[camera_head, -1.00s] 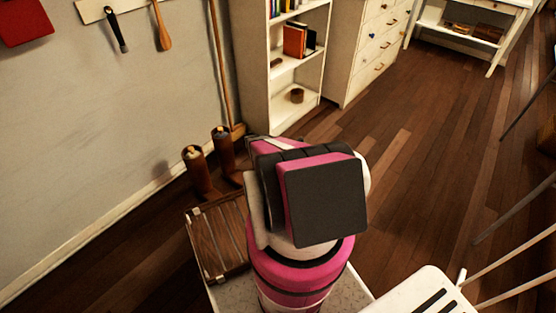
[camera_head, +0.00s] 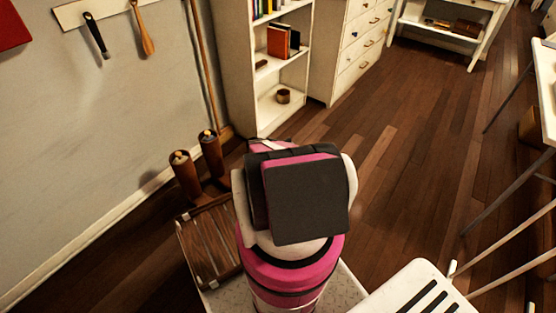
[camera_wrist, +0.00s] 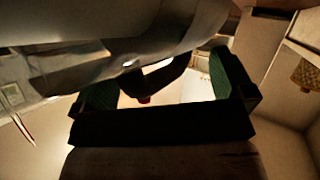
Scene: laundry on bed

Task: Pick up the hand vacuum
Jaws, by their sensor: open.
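I cannot make out a hand vacuum for certain in either view. My gripper (camera_wrist: 163,85) shows in the wrist view, with a black frame and green inner pads at left and right. It is open, with a wide gap between the pads. A dark curved shape with a small reddish tip (camera_wrist: 145,99) shows in the gap; I cannot tell what it is or whether it lies between the pads or behind them. In the head view my pink and black arm fills the middle and hides what lies behind it; the gripper does not show there.
Two brown pepper mills (camera_head: 184,176) and a slatted wooden rack (camera_head: 208,243) stand left of my arm. A white bookcase (camera_head: 270,110) and a drawer unit (camera_head: 350,50) stand behind. A white slotted chair (camera_head: 420,290) is at lower right. Wooden floor (camera_head: 410,150) is open at centre right.

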